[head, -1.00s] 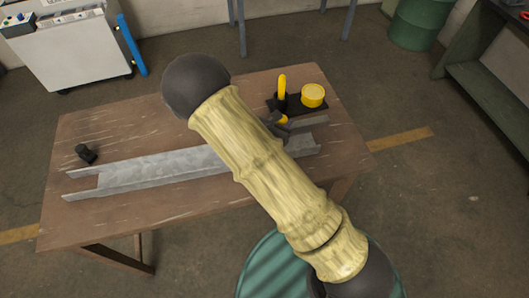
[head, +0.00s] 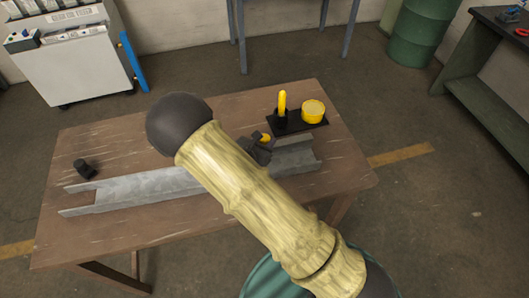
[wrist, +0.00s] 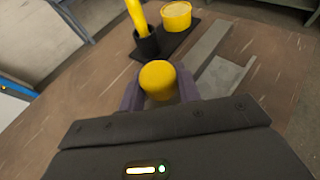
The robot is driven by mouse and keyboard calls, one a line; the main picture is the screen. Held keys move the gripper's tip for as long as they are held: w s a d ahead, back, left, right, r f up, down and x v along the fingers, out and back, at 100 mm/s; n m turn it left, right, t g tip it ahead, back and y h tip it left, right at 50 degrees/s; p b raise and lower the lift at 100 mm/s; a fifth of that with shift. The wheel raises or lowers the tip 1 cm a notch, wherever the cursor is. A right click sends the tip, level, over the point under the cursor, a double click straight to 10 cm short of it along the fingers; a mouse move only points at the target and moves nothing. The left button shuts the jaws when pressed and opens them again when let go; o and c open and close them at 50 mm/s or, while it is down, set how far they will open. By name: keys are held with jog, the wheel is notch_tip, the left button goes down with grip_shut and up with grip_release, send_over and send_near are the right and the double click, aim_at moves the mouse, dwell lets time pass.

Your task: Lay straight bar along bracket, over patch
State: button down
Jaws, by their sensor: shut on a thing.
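A long grey metal channel (head: 135,188), which looks like the bracket, lies across the wooden table. My arm hides part of its middle. My gripper (head: 260,150) is over or near the channel's right part, partly behind my arm. It is shut on a yellow round-topped piece (wrist: 158,80), which also shows as a small yellow spot in the head view (head: 265,138). Its lower end is hidden. The channel's right end (wrist: 225,75) shows right of the fingers in the wrist view. I cannot make out a separate straight bar or a distinct patch.
A black tray (head: 312,125) at the table's back right carries a black cup with an upright yellow stick (head: 282,102) and a round yellow tub (head: 313,111). A small black object (head: 85,168) stands at the left. The front of the wooden table (head: 150,232) is clear.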

jog(key=shift+w+f, duration=0.1)
jog(key=shift+f, duration=0.85)
jog(key=shift+f+p, duration=0.8)
jog(key=shift+f, duration=1.3)
jog(key=shift+f+b, duration=0.6)
jog(key=c, duration=1)
grip_release()
jog(key=shift+s+f, duration=0.1)
jog(key=shift+s, duration=0.1)
